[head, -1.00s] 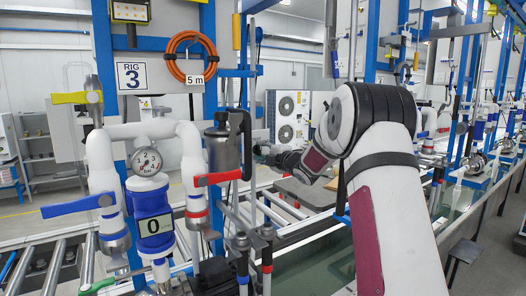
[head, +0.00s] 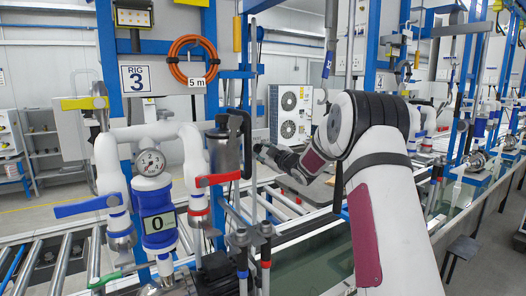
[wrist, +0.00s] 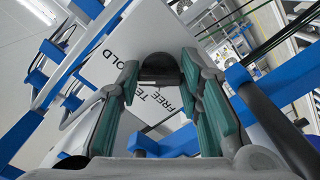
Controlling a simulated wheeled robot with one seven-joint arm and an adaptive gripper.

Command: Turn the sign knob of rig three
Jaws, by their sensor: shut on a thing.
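Rig three stands at the left in the head view, marked by a white "RIG 3" plate (head: 137,78). In the wrist view a black knob (wrist: 161,66) sits on a pale sign board (wrist: 128,48) with the printed words "FREE" and "HOLD" and other text partly hidden. My gripper (wrist: 160,76) is shut on the knob, with a green-padded finger on each side of it. The sign and knob cannot be made out there.
Rig three carries a gauge (head: 150,163), a blue lever (head: 87,206), a red lever (head: 217,179) and a dark cylinder (head: 224,152) near my arm's end. An orange hose coil (head: 193,60) hangs above. In the wrist view a blue beam (wrist: 275,72) runs close to the right finger.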

